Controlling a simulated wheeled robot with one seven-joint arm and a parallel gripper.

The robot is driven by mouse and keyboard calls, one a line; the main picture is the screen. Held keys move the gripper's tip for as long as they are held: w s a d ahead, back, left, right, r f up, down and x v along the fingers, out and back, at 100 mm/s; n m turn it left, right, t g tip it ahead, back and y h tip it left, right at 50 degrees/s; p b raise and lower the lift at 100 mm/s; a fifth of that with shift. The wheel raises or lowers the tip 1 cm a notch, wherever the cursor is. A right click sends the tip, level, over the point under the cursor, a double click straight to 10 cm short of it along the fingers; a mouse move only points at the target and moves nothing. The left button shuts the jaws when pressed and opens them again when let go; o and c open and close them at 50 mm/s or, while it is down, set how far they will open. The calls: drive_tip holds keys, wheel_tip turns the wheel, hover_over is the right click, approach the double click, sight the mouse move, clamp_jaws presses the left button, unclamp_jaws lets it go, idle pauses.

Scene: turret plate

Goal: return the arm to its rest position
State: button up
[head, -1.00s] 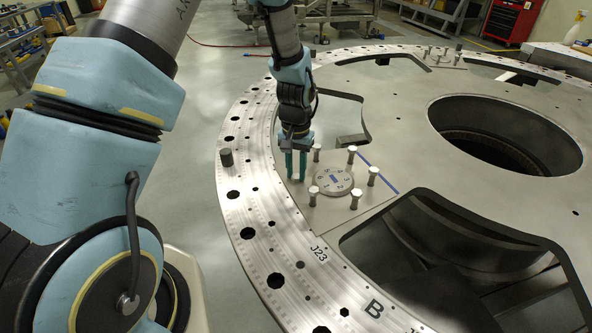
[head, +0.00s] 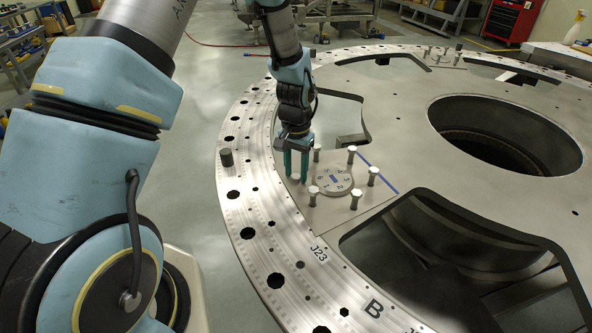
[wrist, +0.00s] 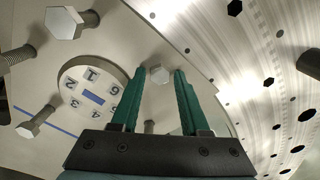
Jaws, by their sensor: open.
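My gripper (head: 297,180) points down over the near-left corner of the flat plate (head: 335,208) on the turret ring. Its two teal fingers are apart in the wrist view (wrist: 159,75). A bolt head (wrist: 159,74) shows between the fingertips there, and I see no finger closed on it. Whether the fingers touch the bolt I cannot tell. My arm reaches out from the upper left to the plate.
Several upright bolts (head: 356,196) stand around a numbered disc (head: 332,181) close to my gripper. Large openings (head: 430,240) lie to the right. A red tool cabinet (head: 511,20) is far off.

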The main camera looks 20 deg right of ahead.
wheel_tip(320, 180, up, 7)
drive_tip(key=p, duration=0.4)
drive_tip(key=w+a+r+n+b, duration=0.1)
drive_tip(key=a+r+n, duration=0.15)
drive_tip(key=a, duration=0.45)
drive_tip(key=w+a+r+n+b, duration=0.1)
drive_tip(key=w+a+r+b, duration=0.15)
drive_tip(key=a, duration=0.45)
drive_tip(key=s+a+r+n+b, duration=0.1)
drive_tip(key=s+a+r+n, duration=0.1)
drive_tip(key=a, duration=0.6)
drive_tip(key=s+a+r+n+t+b, duration=0.1)
drive_tip(key=s+a+r+n, duration=0.1)
drive_tip(key=s+a, duration=0.3)
drive_tip(key=a+n, duration=0.1)
drive_tip(key=a, duration=0.2)
drive_tip(key=shift+s+n+t, duration=0.25)
drive_tip(key=shift+n+t, duration=0.05)
drive_tip(key=shift+n, duration=0.05)
drive_tip(key=shift+a, duration=0.1)
